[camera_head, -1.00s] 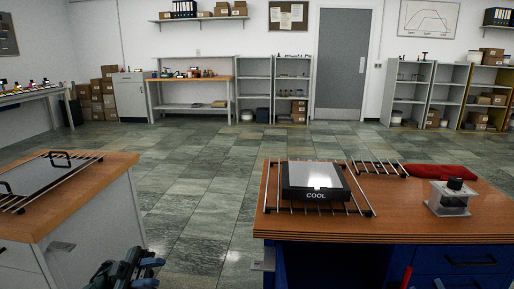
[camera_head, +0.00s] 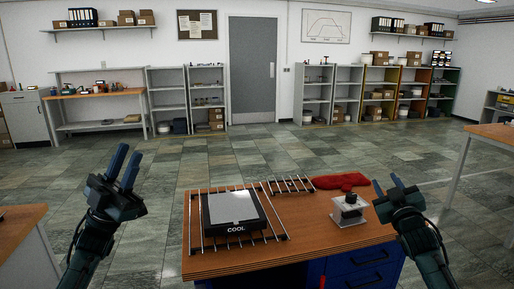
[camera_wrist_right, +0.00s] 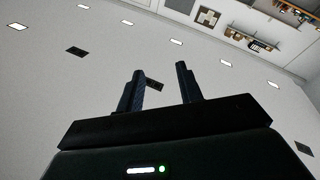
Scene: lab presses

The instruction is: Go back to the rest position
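My left gripper (camera_head: 124,167) is raised in the left part of the head view, with its blue fingers pointing up and a narrow gap between them. My right gripper (camera_head: 388,187) is raised at the right, beside the wooden-topped bench (camera_head: 310,236). In the right wrist view its two fingers (camera_wrist_right: 161,90) stand apart with nothing between them, facing the ceiling. Neither gripper touches the bench or anything on it.
On the bench are a metal rack (camera_head: 270,236) with a black-framed plate marked COOL (camera_head: 231,209), a small rack (camera_head: 289,184), a red cloth (camera_head: 339,181) and a clear-and-metal device (camera_head: 349,210). Another bench (camera_head: 23,219) stands at the left. The floor behind is clear.

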